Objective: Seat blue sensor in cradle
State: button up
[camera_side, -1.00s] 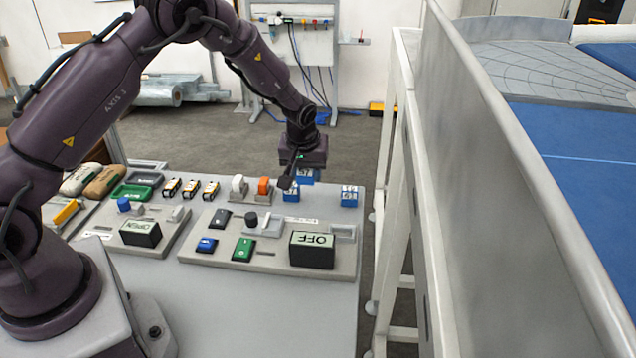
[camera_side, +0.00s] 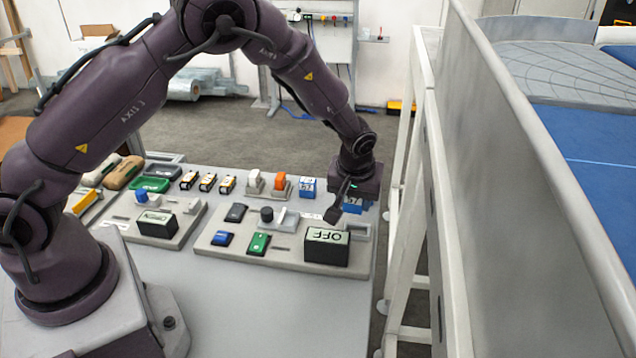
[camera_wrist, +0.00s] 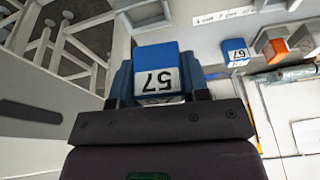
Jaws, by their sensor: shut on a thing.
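My gripper (camera_side: 353,200) is shut on a blue block (camera_wrist: 157,72), likely the sensor, with a white label reading 57 upside down in the wrist view. The block also shows below my gripper in the side view (camera_side: 351,204). It hangs near the table's right edge, behind the OFF panel. A second blue block (camera_side: 307,187) with a white label stands beside an orange switch; it shows in the wrist view too (camera_wrist: 236,52). A grey recessed holder (camera_side: 358,231) is at the panel's right rear corner. I cannot tell if it is the cradle.
The panel carries a black OFF box (camera_side: 327,246), a green switch (camera_side: 258,243) and a dark knob (camera_side: 266,214). An orange switch (camera_side: 280,180) stands behind it. A tall grey barrier (camera_side: 500,150) rises right of the table. The table front is clear.

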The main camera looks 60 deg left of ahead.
jog(key=shift+w+d+r+n, duration=0.2)
jog(key=shift+w+d+n, duration=0.1)
jog(key=shift+w, duration=0.25)
jog(key=shift+f, duration=2.65)
jog(key=shift+f, duration=0.1)
jog(key=o, duration=1.4)
jog(key=shift+r, duration=3.5)
jog(key=shift+s, duration=0.1)
